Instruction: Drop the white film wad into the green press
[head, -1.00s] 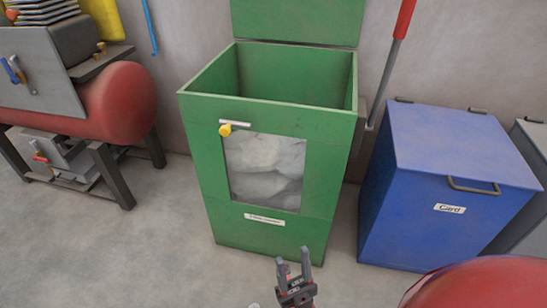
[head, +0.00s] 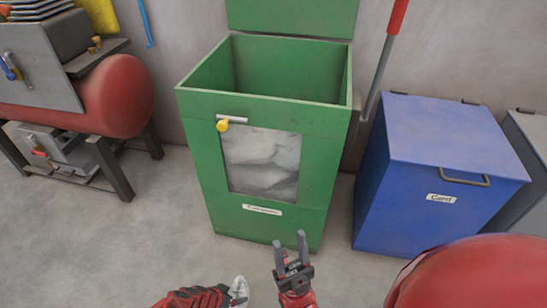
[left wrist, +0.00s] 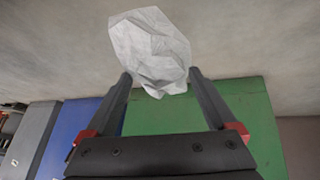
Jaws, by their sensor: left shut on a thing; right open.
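The green press (head: 193,140) stands upright in the middle of the head view, its lid (head: 290,15) raised and its top open. Its front window shows crumpled whitish film inside. My left gripper (left wrist: 160,78) is shut on the white film wad (left wrist: 148,48), which sits at its fingertips in the left wrist view. In the head view the wad (head: 239,288) is at the bottom edge, below and in front of the press and apart from it. My right gripper (head: 290,246) is open and empty, in front of the press's lower right.
A blue lidded bin (head: 400,200) labelled "Card" stands right of the press, with a grey bin (head: 529,140) beyond it. A long red-handled lever (head: 382,75) rises between press and blue bin. A red tank (head: 120,97) on a stand is at left. Floor in front is clear.

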